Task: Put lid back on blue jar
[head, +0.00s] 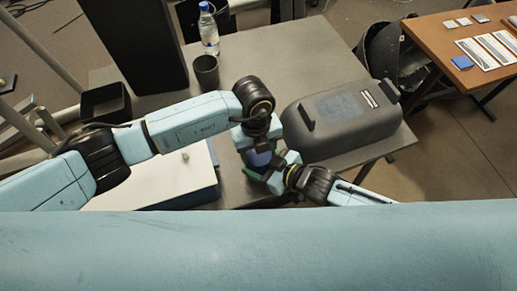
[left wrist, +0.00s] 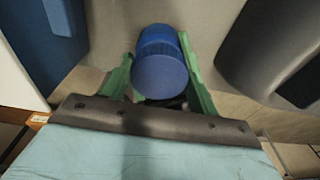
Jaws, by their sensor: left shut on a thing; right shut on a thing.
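In the left wrist view, the round blue lid (left wrist: 160,74) sits between the green fingers of my left gripper (left wrist: 160,62), with its flat face toward the camera. More blue, which looks like the jar (left wrist: 156,36), shows directly behind it. I cannot tell whether lid and jar touch or whether the lid is seated. In the head view, the blue jar (head: 259,158) is partly hidden between the two grippers. My left gripper (head: 256,150) is above it, shut on the lid. My right gripper (head: 261,170) comes from the lower right, shut on the jar.
A large dark grey case (head: 320,136) stands close to the right of the grippers. A white-topped box (head: 165,181) is to their left on the grey table (head: 290,58). A dark cup (head: 205,74) and a water bottle (head: 208,32) stand farther back. The table behind the case is clear.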

